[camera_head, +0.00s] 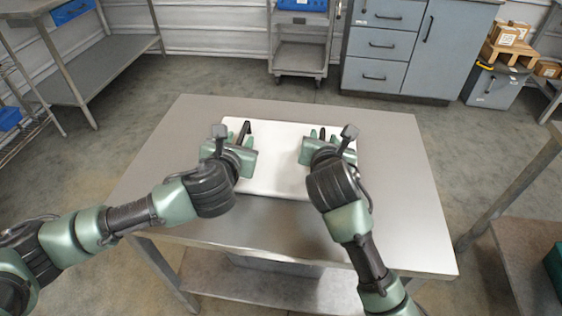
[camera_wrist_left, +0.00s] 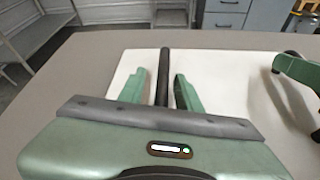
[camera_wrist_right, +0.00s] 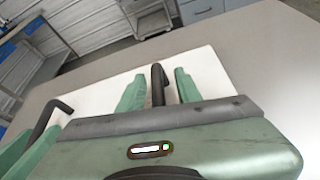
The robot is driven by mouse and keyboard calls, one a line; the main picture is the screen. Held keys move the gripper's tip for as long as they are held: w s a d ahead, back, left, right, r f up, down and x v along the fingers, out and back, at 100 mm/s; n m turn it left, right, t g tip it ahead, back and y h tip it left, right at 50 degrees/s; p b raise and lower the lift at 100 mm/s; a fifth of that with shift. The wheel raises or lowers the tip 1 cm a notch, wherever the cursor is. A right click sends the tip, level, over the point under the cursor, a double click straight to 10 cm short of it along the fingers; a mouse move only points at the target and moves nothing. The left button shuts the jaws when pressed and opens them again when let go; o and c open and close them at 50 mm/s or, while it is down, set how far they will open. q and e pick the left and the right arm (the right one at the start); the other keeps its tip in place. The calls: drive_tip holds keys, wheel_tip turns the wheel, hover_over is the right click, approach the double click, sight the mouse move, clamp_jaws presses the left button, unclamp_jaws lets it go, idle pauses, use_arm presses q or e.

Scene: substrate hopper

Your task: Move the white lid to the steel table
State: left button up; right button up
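The white lid (camera_head: 277,160) lies flat on the steel table (camera_head: 400,185). It has two black bar handles; the left one (camera_wrist_left: 164,72) shows in the left wrist view and the right one (camera_wrist_right: 158,86) in the right wrist view. My left gripper (camera_head: 237,137) is over the lid's left part, its fingers apart on either side of the left handle. My right gripper (camera_head: 321,136) is over the lid's right part, its fingers apart around the right handle. Gaps show between fingers and handles. My grippers hide parts of the lid.
The table top is bare around the lid. A lower shelf (camera_head: 215,275) runs beneath it. Another metal table (camera_head: 95,68) stands at the left. A steel cart (camera_head: 300,55) and grey cabinets (camera_head: 400,50) stand at the back. Another bench edge is at the right.

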use_arm(q)
drive_tip(key=shift+s+d+r, duration=0.1)
drive_tip(key=shift+s+r, duration=0.05)
drive_tip(key=shift+s, duration=0.05)
use_arm(e)
drive_tip(key=shift+a+r, duration=0.1)
drive_tip(key=shift+s, duration=0.1)
drive_tip(key=v, duration=1.2)
drive_tip(key=shift+a, duration=0.1)
use_arm(q)
drive_tip(key=v, duration=1.1)
drive_tip(key=shift+s+r, duration=0.15)
drive_tip(key=shift+s, duration=0.15)
drive_tip(key=shift+r, duration=0.15)
use_arm(e)
drive_tip(key=shift+r, duration=0.15)
